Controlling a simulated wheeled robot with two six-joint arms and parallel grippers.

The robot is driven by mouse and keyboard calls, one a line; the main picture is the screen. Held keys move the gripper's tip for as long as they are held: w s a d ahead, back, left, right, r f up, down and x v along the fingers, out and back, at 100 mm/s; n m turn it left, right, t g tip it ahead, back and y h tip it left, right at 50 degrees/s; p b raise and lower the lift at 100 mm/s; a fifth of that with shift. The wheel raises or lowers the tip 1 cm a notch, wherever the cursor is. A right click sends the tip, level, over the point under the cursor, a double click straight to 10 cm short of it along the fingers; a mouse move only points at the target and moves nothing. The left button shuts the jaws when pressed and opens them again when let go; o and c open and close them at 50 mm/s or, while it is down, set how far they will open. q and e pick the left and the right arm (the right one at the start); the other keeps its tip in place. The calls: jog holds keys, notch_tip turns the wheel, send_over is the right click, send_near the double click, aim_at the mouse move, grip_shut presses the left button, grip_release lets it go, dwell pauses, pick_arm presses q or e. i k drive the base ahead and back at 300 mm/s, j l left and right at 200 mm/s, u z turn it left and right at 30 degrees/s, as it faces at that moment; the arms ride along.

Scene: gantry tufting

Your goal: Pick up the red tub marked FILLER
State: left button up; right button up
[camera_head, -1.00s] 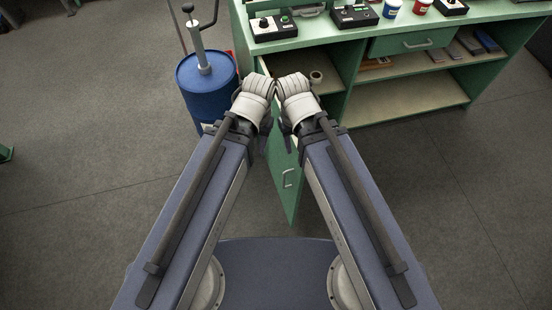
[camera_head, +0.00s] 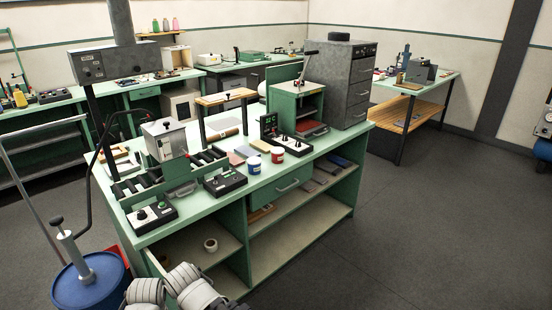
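The red tub (camera_head: 277,154) with a white top stands upright on the green workbench (camera_head: 213,199), near its front edge. Its lettering is too small to read. A blue tub (camera_head: 254,166) with a white top stands just to its left. My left gripper (camera_head: 146,292) and my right gripper (camera_head: 188,284) show only in part at the bottom edge, low in front of the bench's left end and well apart from the tub. Their fingers cannot be made out.
A blue drum (camera_head: 88,285) with a pump stands at lower left. A grey drawer cabinet (camera_head: 350,85) is at the bench's right end. The floor at right is clear.

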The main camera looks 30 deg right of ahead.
aim_at(277, 153)
jog(key=j, duration=0.3)
jog(key=l+u, duration=0.1)
jog(key=u, duration=0.35)
jog(key=l+u, duration=0.15)
jog(key=u, duration=0.8)
jog(key=k+l+u, duration=0.1)
jog(key=u, duration=0.4)
jog(key=k+l+u, duration=0.1)
jog(key=u, duration=0.85)
jog(key=k+u, duration=0.15)
jog(key=u, duration=0.3)
jog(key=k+u, duration=0.45)
jog(key=k, duration=0.45)
jog(key=k+z, duration=0.25)
jog(key=z, duration=0.9)
